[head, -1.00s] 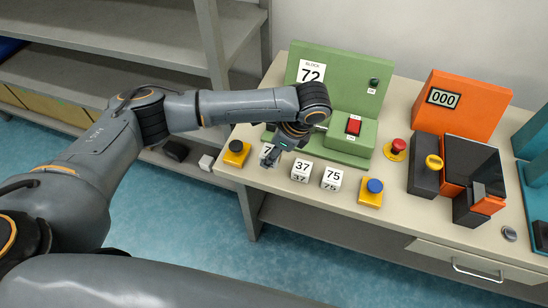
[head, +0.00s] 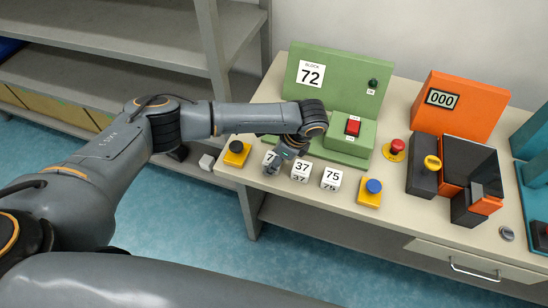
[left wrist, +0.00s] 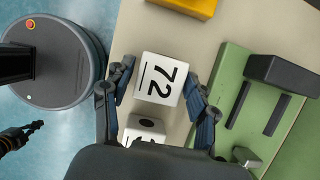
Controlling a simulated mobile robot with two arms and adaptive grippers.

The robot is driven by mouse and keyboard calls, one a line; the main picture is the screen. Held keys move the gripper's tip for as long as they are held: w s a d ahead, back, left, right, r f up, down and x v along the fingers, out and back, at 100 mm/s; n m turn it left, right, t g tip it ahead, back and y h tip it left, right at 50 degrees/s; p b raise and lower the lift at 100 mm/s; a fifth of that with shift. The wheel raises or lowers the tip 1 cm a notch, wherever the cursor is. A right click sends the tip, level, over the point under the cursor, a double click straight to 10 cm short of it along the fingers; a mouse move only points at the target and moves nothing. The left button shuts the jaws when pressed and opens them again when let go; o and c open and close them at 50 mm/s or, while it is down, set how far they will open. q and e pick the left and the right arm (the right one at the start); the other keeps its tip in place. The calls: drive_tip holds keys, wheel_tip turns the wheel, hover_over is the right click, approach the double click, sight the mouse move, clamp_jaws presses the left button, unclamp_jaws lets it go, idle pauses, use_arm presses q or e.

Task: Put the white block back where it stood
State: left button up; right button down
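Three white blocks stand in a row on the beige table: block 72 (head: 268,157), block 37 (head: 300,171) and block 75 (head: 331,178). In the head view my left gripper (head: 272,168) is at block 72 and partly covers it. In the left wrist view block 72 (left wrist: 160,80) lies between the two fingers of my left gripper (left wrist: 160,74), which are spread with a small gap beside the block. Another white block (left wrist: 146,129) shows behind it, partly cut off by the gripper body.
A green console (head: 330,80) with a sign reading 72 and a red button (head: 353,127) stands behind the blocks. Yellow button boxes (head: 235,155) (head: 370,194) flank the row. An orange console (head: 460,105) and dark boxes stand to the right.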

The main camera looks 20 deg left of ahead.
use_arm(q)
drive_tip(key=shift+r, duration=0.1)
drive_tip(key=b+v, duration=0.1)
drive_tip(key=v, duration=1.1)
drive_tip(key=shift+b, duration=0.35)
